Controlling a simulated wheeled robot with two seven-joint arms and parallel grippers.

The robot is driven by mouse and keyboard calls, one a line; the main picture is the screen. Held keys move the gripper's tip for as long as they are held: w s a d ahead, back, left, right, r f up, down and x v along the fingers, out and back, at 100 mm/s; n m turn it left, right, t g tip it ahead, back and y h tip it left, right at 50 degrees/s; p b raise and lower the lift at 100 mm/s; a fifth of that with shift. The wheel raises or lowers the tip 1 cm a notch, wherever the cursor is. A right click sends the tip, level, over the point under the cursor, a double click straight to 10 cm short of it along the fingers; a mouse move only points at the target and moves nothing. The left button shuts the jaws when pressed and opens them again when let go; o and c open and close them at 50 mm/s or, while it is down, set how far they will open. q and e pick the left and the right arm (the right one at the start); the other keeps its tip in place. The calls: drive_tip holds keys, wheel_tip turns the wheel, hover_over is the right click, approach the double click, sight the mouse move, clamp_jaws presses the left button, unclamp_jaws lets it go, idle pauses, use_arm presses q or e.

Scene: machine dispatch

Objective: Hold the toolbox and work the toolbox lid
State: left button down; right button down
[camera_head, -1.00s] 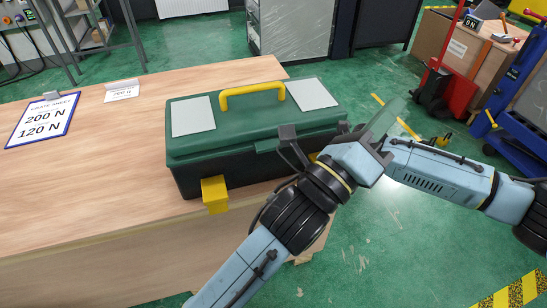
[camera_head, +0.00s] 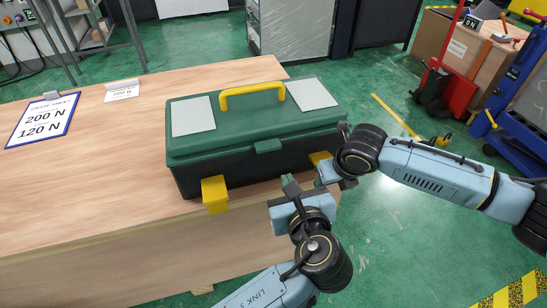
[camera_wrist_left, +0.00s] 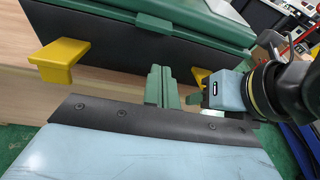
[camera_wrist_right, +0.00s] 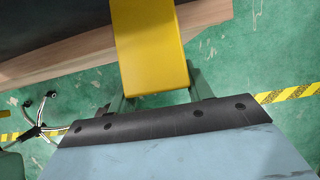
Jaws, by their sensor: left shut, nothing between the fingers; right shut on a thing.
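The toolbox (camera_head: 255,140) has a green lid (camera_head: 245,112) with a yellow handle (camera_head: 252,90) and a dark body. Its lid looks closed, with a green front catch (camera_head: 267,146) that also shows in the left wrist view (camera_wrist_left: 154,22). Two yellow grips stick out in front: the left one (camera_head: 214,194) is free. My right gripper (camera_wrist_right: 158,95) is shut on the right yellow grip (camera_wrist_right: 148,45). My left gripper (camera_head: 290,186) is shut and empty, in front of the toolbox below the catch, apart from it; its green fingers (camera_wrist_left: 160,85) show together.
The toolbox stands near the front edge of the wooden table (camera_head: 100,190). My right arm is close to the right of my left gripper.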

use_arm(q)
drive_tip(key=shift+g+y, duration=0.4)
drive_tip(key=shift+y, duration=0.1)
drive_tip(key=x, duration=0.3)
drive_tip(key=f+x, duration=0.1)
drive_tip(key=x, duration=0.6)
drive_tip(key=shift+s+a+f, duration=0.3)
drive_tip(key=shift+s+f, duration=0.1)
drive_tip(key=shift+s+d+r, duration=0.1)
drive_tip(key=shift+r, duration=1.95)
drive_tip(key=shift+r, duration=0.1)
